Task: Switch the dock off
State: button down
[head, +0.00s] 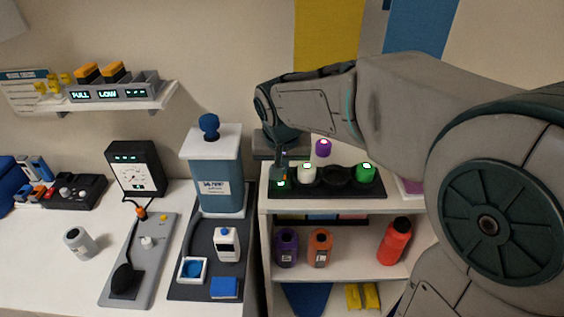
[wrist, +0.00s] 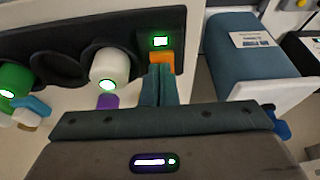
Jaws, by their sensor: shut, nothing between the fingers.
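The dock (head: 335,191) is a long black tray with round sockets on top of the white shelf unit. It holds a white cylinder (head: 308,173) and a green cylinder (head: 365,173), both with lit tops, with an empty socket between them. A small green-lit display (head: 281,184) is at its left end. In the wrist view the display (wrist: 160,42) shows beside an orange switch-like piece (wrist: 162,58). My gripper (head: 282,166) is shut and empty over that end. Its fingertips (wrist: 160,70) are right at the orange piece; I cannot tell whether they touch, and they partly cover it.
Bottles, including a red one (head: 394,240), stand on the shelf below. A blue container with a white lid (head: 212,170) stands close on the left. My arm hides the right side.

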jog(key=shift+f, duration=0.1)
jog(key=shift+r+p, duration=0.4)
jog(key=shift+r, duration=0.1)
jog(key=v, duration=1.3)
jog(key=shift+w+r, duration=0.15)
jog(key=w+b, duration=0.1)
jog(key=b, duration=0.9)
jog(key=shift+w+b, duration=0.35)
jog(key=shift+b, duration=0.6)
